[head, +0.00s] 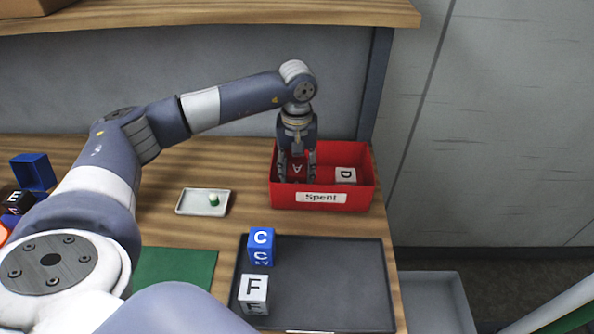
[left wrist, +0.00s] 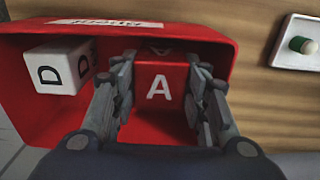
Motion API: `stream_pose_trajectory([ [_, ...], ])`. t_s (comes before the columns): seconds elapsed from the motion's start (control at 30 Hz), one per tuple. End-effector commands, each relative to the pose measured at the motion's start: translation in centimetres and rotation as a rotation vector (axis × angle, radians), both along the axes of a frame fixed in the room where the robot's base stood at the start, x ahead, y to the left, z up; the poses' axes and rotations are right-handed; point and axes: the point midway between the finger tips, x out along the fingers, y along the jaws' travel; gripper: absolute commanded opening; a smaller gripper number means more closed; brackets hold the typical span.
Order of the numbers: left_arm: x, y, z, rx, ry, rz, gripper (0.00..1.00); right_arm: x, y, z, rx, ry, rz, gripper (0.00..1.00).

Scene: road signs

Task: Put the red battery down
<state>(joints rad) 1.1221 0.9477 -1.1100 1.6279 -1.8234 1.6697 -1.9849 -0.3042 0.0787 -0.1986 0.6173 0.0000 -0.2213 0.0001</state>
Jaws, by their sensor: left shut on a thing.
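The red battery is a red block (head: 297,169) marked with a white A. It also shows between the fingers in the left wrist view (left wrist: 159,88). My left gripper (head: 297,179) points down into the red box (head: 357,199) labelled "Spent" and is shut on the red block, at the left part of the box. A white block with a D (head: 346,175) lies in the same box, to the right of the gripper. I cannot tell whether the red block touches the box floor. My right gripper is not in view.
A dark tray (head: 330,270) in front holds a blue C block (head: 261,247) and a white F block (head: 254,294). A green mat (head: 180,268) lies left of it.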

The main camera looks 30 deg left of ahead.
Motion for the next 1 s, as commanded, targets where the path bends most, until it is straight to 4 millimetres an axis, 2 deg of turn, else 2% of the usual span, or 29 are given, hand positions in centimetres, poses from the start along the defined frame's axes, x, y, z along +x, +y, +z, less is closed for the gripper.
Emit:
stream_pose_trajectory([
  [0.03,-0.1,0.0,-0.7,-0.001,0.003,0.0,0.0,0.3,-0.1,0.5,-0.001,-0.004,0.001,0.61],
  [0.17,0.3,0.2,-1.2,0.0,0.0,0.002,0.0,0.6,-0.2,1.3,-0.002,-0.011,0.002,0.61],
  [0.57,0.3,0.2,-2.0,-0.001,-0.001,0.001,0.0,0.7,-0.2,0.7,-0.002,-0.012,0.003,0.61],
  [0.6,0.3,0.2,-1.8,-0.001,0.001,0.001,0.5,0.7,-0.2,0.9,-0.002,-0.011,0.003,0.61],
  [0.63,0.3,0.2,-1.8,-0.001,0.001,0.001,0.57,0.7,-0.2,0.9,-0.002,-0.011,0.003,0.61],
  [0.67,0.3,0.2,-1.8,-0.001,0.001,0.001,0.61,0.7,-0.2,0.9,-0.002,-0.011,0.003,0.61],
  [1.0,0.3,0.2,-1.7,-0.001,0.001,0.001,0.61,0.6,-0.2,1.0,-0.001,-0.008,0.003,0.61],
])
